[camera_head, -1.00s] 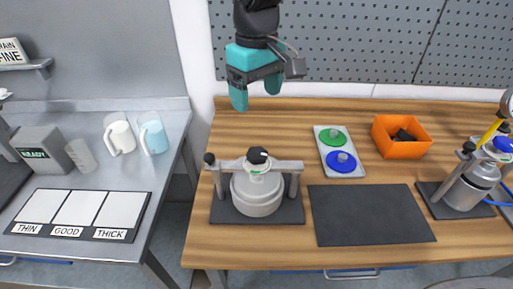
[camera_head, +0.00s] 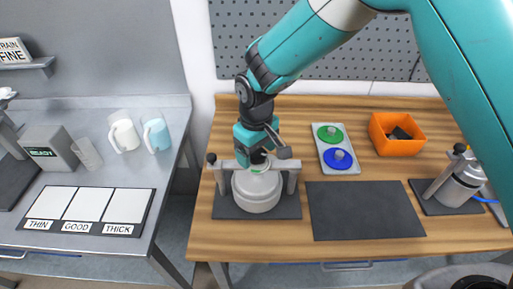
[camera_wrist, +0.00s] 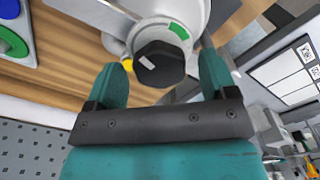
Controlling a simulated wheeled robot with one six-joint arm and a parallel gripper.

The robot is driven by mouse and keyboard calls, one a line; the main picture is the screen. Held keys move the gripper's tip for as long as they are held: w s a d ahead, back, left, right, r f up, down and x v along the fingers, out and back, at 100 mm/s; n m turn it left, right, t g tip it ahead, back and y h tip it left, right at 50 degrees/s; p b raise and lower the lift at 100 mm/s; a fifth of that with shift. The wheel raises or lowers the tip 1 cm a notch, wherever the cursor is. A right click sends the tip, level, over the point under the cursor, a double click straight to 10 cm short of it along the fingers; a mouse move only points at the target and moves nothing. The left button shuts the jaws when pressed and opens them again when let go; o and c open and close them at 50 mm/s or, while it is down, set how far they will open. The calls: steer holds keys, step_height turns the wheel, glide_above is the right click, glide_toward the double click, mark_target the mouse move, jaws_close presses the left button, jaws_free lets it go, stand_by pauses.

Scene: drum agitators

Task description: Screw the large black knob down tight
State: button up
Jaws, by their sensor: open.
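The large black knob (camera_wrist: 158,65) shows in the wrist view as a faceted dark top with a small pale mark. In the head view the knob (camera_head: 259,158) sits on the crossbar over the white-grey drum (camera_head: 257,194), partly covered by my gripper (camera_head: 257,150). In the wrist view my gripper's teal fingers (camera_wrist: 163,68) are open, one on each side of the knob. Gaps show between the fingers and the knob, so they appear apart from it. A green patch (camera_wrist: 179,31) shows beside the knob on the light part beneath.
The drum stands on a dark mat (camera_head: 228,209). To its right are a tray with green and blue discs (camera_head: 354,169), an orange bin (camera_head: 398,148), a bare black mat (camera_head: 360,213) and another clamped vessel (camera_head: 462,184). A grey bench (camera_head: 172,185) stands left.

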steer(key=c, duration=0.9)
steer(key=shift+c, duration=0.2)
steer(key=shift+m, duration=0.4)
steer(key=m+b, duration=0.1)
steer(key=m, duration=0.1)
steer(key=shift+m, duration=0.4)
steer(key=m+b, duration=0.1)
steer(key=m, duration=0.2)
steer(key=shift+m, duration=0.3)
steer(key=m+b, duration=0.1)
steer(key=m, duration=0.3)
steer(key=shift+w, duration=0.1)
steer(key=shift+r+m+b, duration=0.15)
steer(key=shift+m+b, duration=0.25)
steer(key=shift+m, duration=1.3)
